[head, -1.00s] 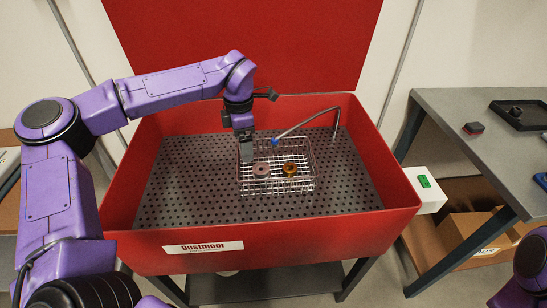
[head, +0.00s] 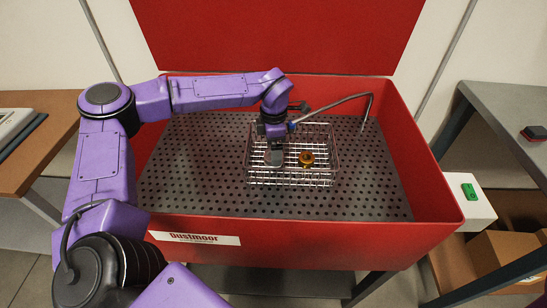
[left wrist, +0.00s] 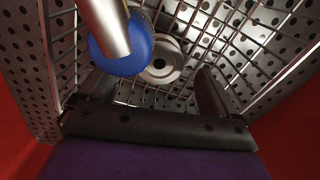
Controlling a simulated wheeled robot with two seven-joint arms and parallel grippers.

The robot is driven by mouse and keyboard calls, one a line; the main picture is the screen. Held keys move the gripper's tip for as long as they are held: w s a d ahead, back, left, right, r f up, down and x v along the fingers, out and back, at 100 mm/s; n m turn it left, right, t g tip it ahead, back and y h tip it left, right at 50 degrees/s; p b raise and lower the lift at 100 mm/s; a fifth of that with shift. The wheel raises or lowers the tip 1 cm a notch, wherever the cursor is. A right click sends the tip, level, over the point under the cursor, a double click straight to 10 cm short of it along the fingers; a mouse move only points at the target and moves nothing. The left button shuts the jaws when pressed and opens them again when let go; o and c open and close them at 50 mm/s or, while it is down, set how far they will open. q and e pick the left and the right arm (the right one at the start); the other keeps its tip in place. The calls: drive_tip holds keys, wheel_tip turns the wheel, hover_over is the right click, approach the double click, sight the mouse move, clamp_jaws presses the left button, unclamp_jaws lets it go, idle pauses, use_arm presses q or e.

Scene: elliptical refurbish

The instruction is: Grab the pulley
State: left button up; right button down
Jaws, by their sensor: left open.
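A wire basket (head: 334,172) stands in the red wash basin. In the left wrist view, a grey round pulley (left wrist: 163,62) with a central hole lies on the basket floor (left wrist: 140,95). My left gripper (head: 274,160) points down into the left part of the basket, open. It hides the pulley in the head view. In the left wrist view my open fingers (left wrist: 155,88) are spread either side of the pulley, which shows beyond them. I cannot tell the height left between them. A brass-coloured round part (head: 306,159) lies to the gripper's right. My right gripper is out of view.
A bent metal spout (head: 335,104) reaches over the basket. Red basin walls (head: 430,190) surround a perforated floor (head: 205,165). A grey table (head: 515,115) stands at right.

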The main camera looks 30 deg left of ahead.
sight(267, 154)
use_arm(q)
wheel_tip(267, 154, down, 3)
drive_tip(key=shift+r, duration=0.1)
drive_tip(key=c, duration=1.2)
